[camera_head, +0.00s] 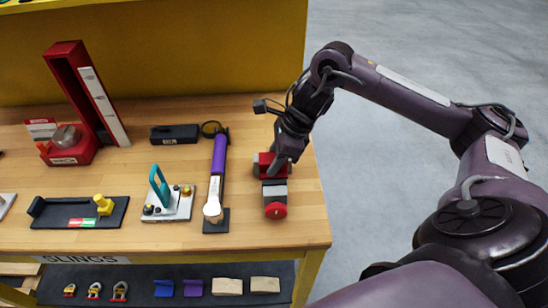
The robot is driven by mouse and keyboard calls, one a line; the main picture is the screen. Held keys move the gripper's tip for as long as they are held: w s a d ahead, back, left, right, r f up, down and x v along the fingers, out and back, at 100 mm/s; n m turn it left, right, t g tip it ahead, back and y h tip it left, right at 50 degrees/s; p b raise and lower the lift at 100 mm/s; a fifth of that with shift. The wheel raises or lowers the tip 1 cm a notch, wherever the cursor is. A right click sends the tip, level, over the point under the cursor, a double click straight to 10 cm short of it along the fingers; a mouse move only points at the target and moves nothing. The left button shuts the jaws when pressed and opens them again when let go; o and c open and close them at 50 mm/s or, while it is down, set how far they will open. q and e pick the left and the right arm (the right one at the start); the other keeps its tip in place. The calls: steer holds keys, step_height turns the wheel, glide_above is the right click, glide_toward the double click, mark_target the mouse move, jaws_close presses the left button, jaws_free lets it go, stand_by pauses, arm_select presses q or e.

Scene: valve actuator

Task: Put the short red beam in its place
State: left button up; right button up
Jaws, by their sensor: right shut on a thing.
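My right gripper (277,166) reaches down from the upper right at the right end of the bench. It is shut on a red block (264,160), which looks like the short red beam; the fingers and wrist hide part of it. Just in front of it lies a dark and grey body (274,190) with a round red end (275,210). I cannot tell whether the red block touches this body or is held just above it. My left gripper is out of view.
On the wooden bench (150,245) stand a tall red beam (72,85), a purple-handled tool (219,160), a teal-handled fixture (160,190), a black tray (60,213) and a black box (174,134). A yellow panel (160,50) rises behind. Slings and small blocks lie on a lower shelf.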

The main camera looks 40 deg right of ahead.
steer(key=o, duration=1.3)
steer(key=shift+o, duration=0.2)
steer(key=shift+d+r, duration=0.15)
steer(key=shift+r, duration=0.15)
steer(key=p+v, duration=0.1)
steer(key=v, duration=0.6)
steer(key=shift+s+r, duration=0.1)
steer(key=shift+r, duration=0.05)
